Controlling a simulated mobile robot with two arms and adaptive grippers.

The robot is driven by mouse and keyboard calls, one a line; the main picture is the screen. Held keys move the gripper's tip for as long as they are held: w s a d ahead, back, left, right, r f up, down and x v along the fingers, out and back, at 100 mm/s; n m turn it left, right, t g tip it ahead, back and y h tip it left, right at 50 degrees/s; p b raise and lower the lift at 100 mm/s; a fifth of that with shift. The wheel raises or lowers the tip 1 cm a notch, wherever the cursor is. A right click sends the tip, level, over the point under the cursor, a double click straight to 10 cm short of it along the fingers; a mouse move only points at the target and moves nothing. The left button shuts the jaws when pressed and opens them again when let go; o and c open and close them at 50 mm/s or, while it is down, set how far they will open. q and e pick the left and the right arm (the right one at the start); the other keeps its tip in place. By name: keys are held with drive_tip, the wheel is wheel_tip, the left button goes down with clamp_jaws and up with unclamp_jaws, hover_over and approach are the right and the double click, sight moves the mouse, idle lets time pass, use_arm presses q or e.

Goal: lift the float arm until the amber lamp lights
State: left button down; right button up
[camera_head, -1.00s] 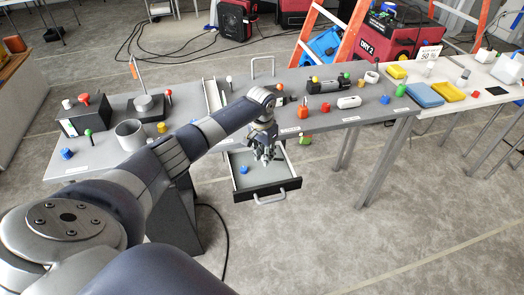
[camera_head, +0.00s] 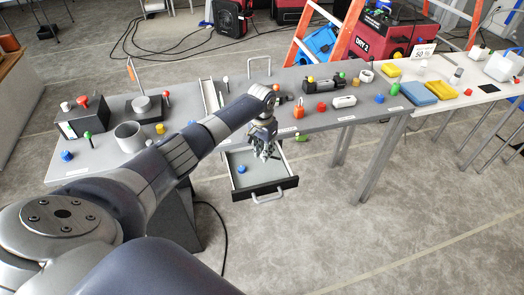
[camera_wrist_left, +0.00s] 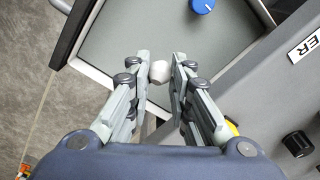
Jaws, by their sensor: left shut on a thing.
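My left gripper (camera_head: 264,153) is over the open drawer (camera_head: 291,186) at the table's front edge. In the left wrist view its fingertips (camera_wrist_left: 159,76) are closed around a small whitish rounded piece (camera_wrist_left: 158,70). What this piece belongs to is hidden by the fingers. A thin lever with an orange end (camera_head: 131,68) rises from a dark block with a grey cylinder at the back left; I cannot tell whether it is the float arm. I cannot make out which thing is the amber lamp, or whether one is lit. My right gripper is not in view.
A blue knob (camera_head: 241,169) lies in the drawer and also shows in the left wrist view (camera_wrist_left: 203,5). A grey mug (camera_head: 129,135) and a dark box with a red knob (camera_head: 80,122) stand left. Several small items crowd the table's right side. The floor in front is clear.

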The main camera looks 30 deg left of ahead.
use_arm(q)
drive_tip(key=shift+w+d+r, duration=0.25)
drive_tip(key=shift+w+d, duration=0.15)
drive_tip(key=shift+d, duration=0.1)
drive_tip(key=c, duration=1.7)
unclamp_jaws()
drive_tip(key=shift+o, duration=1.4)
drive_tip(key=shift+w+d+f, duration=0.1)
drive_tip(key=shift+d+f, duration=0.05)
drive_tip(key=shift+a, duration=0.2)
drive_tip(key=shift+s+a+r, duration=0.1)
drive_tip(key=shift+s+r, duration=0.1)
drive_tip(key=shift+r, duration=0.15)
wheel_tip(320, 180, up, 11)
drive_tip(key=shift+s+d+r, duration=0.15)
drive_tip(key=shift+s+d, duration=0.2)
